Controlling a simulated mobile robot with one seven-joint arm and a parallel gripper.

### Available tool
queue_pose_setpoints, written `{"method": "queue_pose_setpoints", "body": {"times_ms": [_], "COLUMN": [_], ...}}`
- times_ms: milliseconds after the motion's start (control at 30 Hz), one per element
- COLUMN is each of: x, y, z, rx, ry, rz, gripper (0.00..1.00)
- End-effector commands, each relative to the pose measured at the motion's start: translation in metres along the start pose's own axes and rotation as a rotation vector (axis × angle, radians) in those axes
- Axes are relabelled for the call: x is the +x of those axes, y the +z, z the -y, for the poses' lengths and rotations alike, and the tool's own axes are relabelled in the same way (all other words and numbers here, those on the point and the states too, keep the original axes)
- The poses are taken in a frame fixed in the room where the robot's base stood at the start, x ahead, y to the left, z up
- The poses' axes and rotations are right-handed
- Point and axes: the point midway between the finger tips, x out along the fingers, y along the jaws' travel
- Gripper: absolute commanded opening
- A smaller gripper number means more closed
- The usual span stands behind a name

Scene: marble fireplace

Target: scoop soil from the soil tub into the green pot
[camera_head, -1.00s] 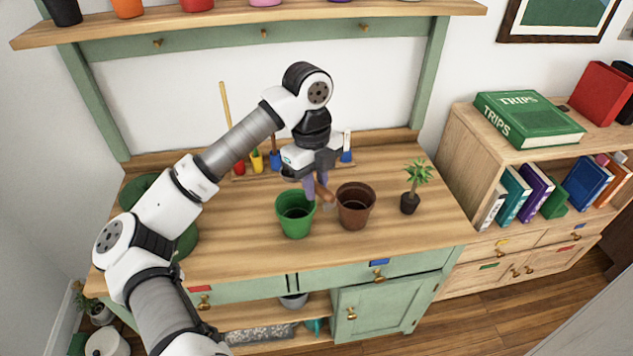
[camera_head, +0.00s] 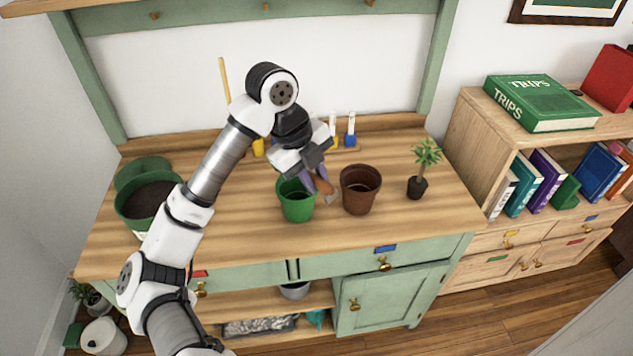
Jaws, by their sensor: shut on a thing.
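The soil tub (camera_head: 126,212) is a round green container with dark soil (camera_head: 150,198) in it, at the left of the bench and partly behind my arm. The green pot (camera_head: 297,208) stands near the bench's middle. My gripper (camera_head: 318,183) points down over the green pot's right rim. It is shut on a small scoop (camera_head: 324,187) with a brown-orange handle. The scoop's greyish end hangs between the green pot and the brown pot. I cannot tell whether the scoop holds soil or touches a rim. My wrist hides part of the green pot's back edge.
A brown pot (camera_head: 360,191) stands close to the right of the green pot. A small potted plant (camera_head: 420,170) is farther right. The front strip of the wooden bench is clear.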

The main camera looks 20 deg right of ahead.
Motion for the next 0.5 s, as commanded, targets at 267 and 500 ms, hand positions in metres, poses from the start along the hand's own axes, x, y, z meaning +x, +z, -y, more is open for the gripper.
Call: {"method": "queue_pose_setpoints", "body": {"times_ms": [267, 500], "x": [0.0049, 0.0049], "y": [0.0008, 0.0008], "z": [-0.0069, -0.0124], "rx": [0.022, 0.046], "ry": [-0.138, -0.273], "rz": [-0.001, -0.001], "gripper": [0.00, 0.00]}}
